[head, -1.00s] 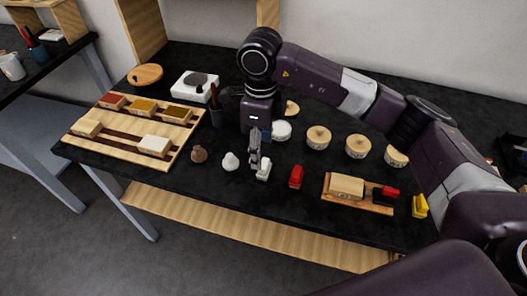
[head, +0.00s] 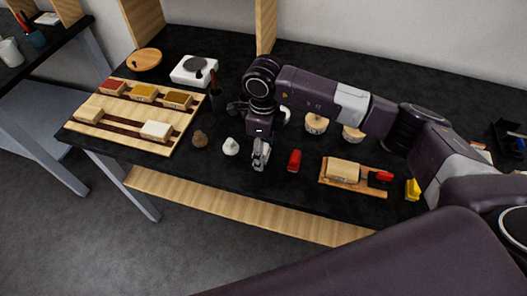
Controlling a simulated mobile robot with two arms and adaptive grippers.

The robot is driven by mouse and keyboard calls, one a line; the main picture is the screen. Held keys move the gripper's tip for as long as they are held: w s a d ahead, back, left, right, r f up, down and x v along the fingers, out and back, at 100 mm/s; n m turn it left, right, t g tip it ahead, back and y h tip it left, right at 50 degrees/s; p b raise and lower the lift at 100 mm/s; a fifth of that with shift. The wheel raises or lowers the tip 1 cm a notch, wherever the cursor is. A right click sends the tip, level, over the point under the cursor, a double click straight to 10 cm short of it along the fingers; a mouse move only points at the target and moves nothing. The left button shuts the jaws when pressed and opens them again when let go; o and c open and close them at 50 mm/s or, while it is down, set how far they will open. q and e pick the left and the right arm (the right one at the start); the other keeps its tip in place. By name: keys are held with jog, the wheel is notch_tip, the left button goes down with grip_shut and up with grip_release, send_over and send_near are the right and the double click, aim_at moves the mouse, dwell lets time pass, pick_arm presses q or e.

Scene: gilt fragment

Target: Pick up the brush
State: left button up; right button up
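My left gripper is not in view.
A wooden tray (head: 188,117) with coloured blocks lies left. A white scale-like device (head: 195,69) is behind. A white cone-like piece (head: 231,146), a red item (head: 294,160), a board (head: 365,188) and round tan-topped jars (head: 317,123) stand around my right arm.

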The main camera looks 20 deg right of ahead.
jog(key=c, duration=1.2)
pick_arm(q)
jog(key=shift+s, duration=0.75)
pick_arm(e)
jog(key=shift+o, duration=0.2)
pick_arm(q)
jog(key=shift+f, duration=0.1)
pick_arm(e)
jog(key=shift+r, duration=0.1)
jog(key=shift+w+r, duration=0.1)
jog(key=shift+r, duration=0.45)
pick_arm(q)
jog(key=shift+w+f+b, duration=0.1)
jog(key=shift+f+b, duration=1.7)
jog(key=shift+b, duration=0.1)
pick_arm(e)
notch_tip(320, 180, up, 19)
jog(key=shift+f, duration=0.15)
jog(key=o, duration=0.6)
jog(key=c, duration=0.5)
